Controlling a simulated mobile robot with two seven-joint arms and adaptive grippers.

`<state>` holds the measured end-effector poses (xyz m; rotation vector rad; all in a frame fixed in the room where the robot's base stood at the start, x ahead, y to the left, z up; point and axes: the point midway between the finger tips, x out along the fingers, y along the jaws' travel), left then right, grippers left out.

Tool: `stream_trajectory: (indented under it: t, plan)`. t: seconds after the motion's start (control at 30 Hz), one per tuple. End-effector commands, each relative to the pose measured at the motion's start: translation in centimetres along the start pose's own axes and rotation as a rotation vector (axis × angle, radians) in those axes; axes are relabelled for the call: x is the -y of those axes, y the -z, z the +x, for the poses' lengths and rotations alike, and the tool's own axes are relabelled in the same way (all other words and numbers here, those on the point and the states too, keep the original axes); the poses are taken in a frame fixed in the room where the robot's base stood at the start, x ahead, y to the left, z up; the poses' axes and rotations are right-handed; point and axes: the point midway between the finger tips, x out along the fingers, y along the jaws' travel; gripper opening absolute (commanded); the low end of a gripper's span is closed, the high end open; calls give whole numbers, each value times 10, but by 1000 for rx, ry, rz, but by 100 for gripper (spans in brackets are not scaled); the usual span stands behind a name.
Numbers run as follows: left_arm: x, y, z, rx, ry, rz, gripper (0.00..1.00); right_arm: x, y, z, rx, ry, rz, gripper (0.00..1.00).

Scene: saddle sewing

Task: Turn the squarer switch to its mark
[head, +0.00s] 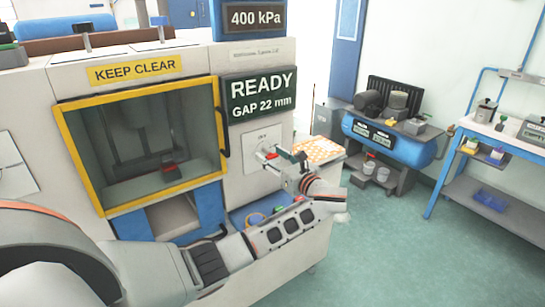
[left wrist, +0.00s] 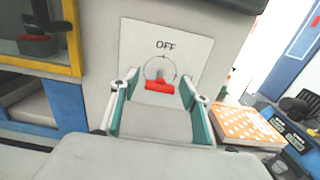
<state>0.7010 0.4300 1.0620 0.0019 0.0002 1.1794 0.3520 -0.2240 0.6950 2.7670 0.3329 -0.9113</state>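The squarer switch is a red bar handle (left wrist: 159,87) on a pale plate (left wrist: 190,52) marked OFF, with a thin circle drawn around it. The bar lies roughly level in the left wrist view. In the head view the plate (head: 262,140) is on the machine's front, right of the window. My left gripper (head: 279,158) is at the switch; in the left wrist view its two fingers (left wrist: 161,80) stand apart, one on each side of the red bar, with gaps visible. I cannot tell how deep the fingers reach around it. My right gripper is not in view.
Above the switch a display (head: 258,97) reads READY, GAP 22 mm. A yellow-framed window (head: 70,150) with a dark handle is to the left.

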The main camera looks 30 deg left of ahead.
Motion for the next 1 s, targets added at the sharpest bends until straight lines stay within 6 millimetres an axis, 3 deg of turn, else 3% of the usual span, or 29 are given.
stream_trajectory:
  t: [0.03,0.13,0.57,1.0]
  plan:
    - [0,0,0,0,0,0,33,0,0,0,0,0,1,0]
    - [0,0,0,0,0,0,7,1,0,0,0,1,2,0]
    - [0,2,-1,-3,1,-54,7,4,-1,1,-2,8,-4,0]
    - [0,4,-2,-6,1,-396,7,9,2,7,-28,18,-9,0]
